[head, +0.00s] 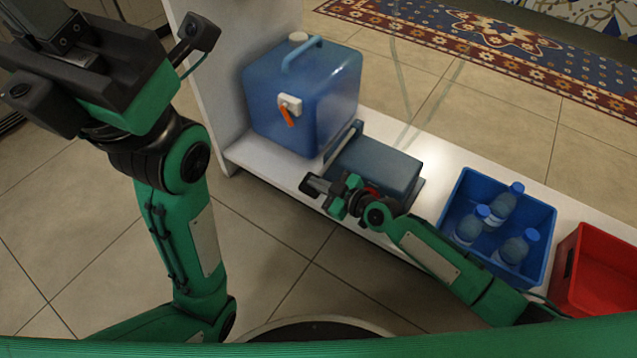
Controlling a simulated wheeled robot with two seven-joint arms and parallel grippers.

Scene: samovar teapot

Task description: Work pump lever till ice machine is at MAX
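A low blue-grey box (378,163), which looks like the ice machine, sits on the white shelf. A grey bar (343,144) slants along its left side; it may be the pump lever, but I cannot tell for sure. My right gripper (316,187) is at the front left of the box, over the shelf's front edge. Its fingers are small and dark, and I cannot tell whether they are open or hold anything. A bit of red shows behind my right wrist; no MAX mark is readable. My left gripper (45,60) is raised at the upper left, far from the box, its fingertips unclear.
A blue water container (303,103) with an orange tap (287,115) stands left of the box. A blue crate (546,225) with 3 bottles (503,205) and a red crate (600,270) stand to the right. A white upright panel (215,75) bounds the shelf's left end. Floor in front is clear.

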